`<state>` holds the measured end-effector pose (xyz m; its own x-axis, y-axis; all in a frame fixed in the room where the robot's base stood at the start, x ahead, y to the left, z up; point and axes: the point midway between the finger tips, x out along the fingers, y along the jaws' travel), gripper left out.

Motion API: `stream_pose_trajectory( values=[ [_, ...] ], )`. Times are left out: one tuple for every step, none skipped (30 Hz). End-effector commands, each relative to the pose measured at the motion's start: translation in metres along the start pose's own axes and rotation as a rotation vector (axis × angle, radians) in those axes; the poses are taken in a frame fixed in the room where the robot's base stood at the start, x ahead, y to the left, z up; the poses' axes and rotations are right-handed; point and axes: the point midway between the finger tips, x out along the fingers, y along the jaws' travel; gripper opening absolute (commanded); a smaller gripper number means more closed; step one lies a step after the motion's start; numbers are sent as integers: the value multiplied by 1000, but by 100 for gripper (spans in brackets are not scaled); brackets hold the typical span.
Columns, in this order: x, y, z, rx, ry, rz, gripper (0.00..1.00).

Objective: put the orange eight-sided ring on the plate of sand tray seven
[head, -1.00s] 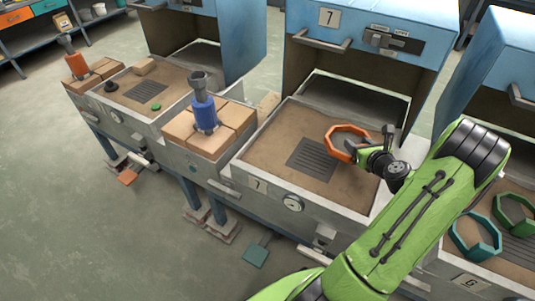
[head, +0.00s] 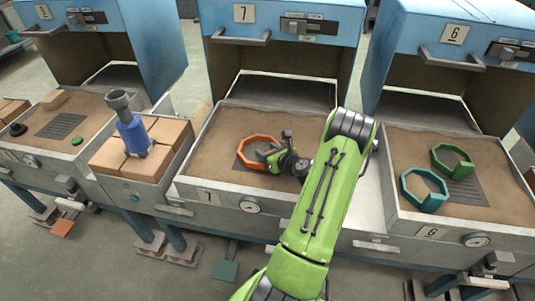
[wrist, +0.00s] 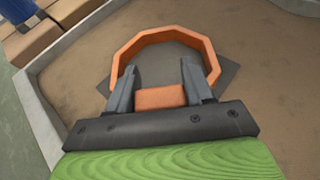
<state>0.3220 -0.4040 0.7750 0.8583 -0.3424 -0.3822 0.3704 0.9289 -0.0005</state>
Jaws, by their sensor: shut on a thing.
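The orange eight-sided ring (head: 241,150) is over the sand of tray seven (head: 225,195), held at its near side. In the wrist view, the ring (wrist: 126,60) has its near side between the two fingers of my gripper (wrist: 157,68), which is shut on it. My gripper also shows in the head view (head: 270,157). The dark plate (wrist: 231,73) shows inside the ring and past its right and left sides, so the ring is over the plate. I cannot tell whether the ring touches the plate. In the head view the ring and gripper hide most of the plate.
On the right, tray six (head: 408,222) holds a teal ring (head: 405,188) and a green ring (head: 440,165). On the left, a blue tool (head: 131,138) stands on bricks (head: 110,158). A raised blue hood (head: 275,25) stands behind tray seven.

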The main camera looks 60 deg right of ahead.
Motion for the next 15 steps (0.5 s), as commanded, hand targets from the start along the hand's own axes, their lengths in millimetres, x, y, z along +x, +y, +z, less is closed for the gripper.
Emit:
stream_pose_trajectory(
  values=[
    [0,0,2,0,-3,0,8],
    [0,0,2,0,-2,0,8],
    [0,0,1,0,-2,0,8],
    [0,0,0,1,-2,1,8],
    [1,0,-1,1,-2,1,8],
    [1,0,-2,1,0,1,53],
    [1,0,-2,1,0,1,57],
    [1,0,-2,1,0,1,62],
    [1,0,-2,1,0,1,68],
    [1,0,-2,1,0,1,73],
    [1,0,-2,1,0,1,77],
    [1,0,-1,1,0,1,77],
    [1,0,-1,1,0,1,77],
    [1,0,-1,1,0,1,77],
    [0,0,-1,1,0,1,77]
  ],
)
